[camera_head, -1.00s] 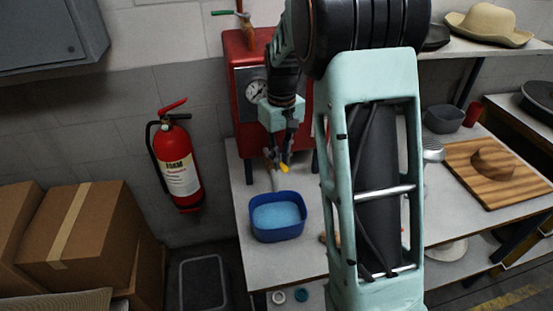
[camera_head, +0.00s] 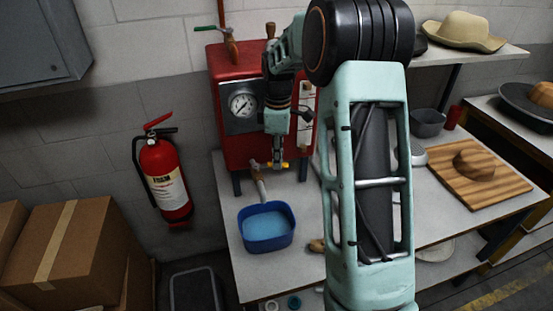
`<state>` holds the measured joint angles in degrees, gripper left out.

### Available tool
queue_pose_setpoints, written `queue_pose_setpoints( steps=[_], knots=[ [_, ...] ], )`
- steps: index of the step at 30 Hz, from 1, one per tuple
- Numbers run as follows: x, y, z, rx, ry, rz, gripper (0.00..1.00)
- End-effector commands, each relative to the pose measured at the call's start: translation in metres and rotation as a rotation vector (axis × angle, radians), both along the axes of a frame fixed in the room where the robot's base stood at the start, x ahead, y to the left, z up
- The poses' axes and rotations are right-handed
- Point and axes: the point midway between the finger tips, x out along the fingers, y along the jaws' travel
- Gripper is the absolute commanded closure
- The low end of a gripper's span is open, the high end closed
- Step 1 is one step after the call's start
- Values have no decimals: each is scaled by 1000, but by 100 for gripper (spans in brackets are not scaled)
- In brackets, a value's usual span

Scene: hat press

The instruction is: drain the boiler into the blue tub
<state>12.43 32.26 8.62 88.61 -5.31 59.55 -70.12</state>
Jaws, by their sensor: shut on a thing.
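The red boiler (camera_head: 229,147) stands on the bench with a round gauge (camera_head: 241,104) on its front. A drain pipe (camera_head: 261,187) slopes down from its underside towards the blue tub (camera_head: 266,244). The tub sits on the bench below the pipe mouth and shows a light blue surface inside, which looks like water. No stream from the pipe can be made out. My gripper (camera_head: 277,158) points down in front of the boiler, shut on the yellow valve handle (camera_head: 285,165) at the top of the pipe. The fingers hide part of the handle and valve.
To the right are a wooden board (camera_head: 490,190) with a hat form, a grey bowl (camera_head: 427,123) and a shelf with hats. My arm covers the bench middle.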

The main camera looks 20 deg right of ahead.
Motion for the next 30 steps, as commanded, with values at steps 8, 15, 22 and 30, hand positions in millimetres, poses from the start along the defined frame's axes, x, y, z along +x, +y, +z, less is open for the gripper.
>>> queue_pose_setpoints(
  steps=[8, 15, 22, 30],
  knots=[
    [7, -3, 1, 0, -1, 109, 100],
    [9, -3, 0, -1, -1, 140, 100],
    [9, -3, 0, -2, -1, 141, 100],
    [9, -3, 0, 0, -1, 140, 71]
  ],
)
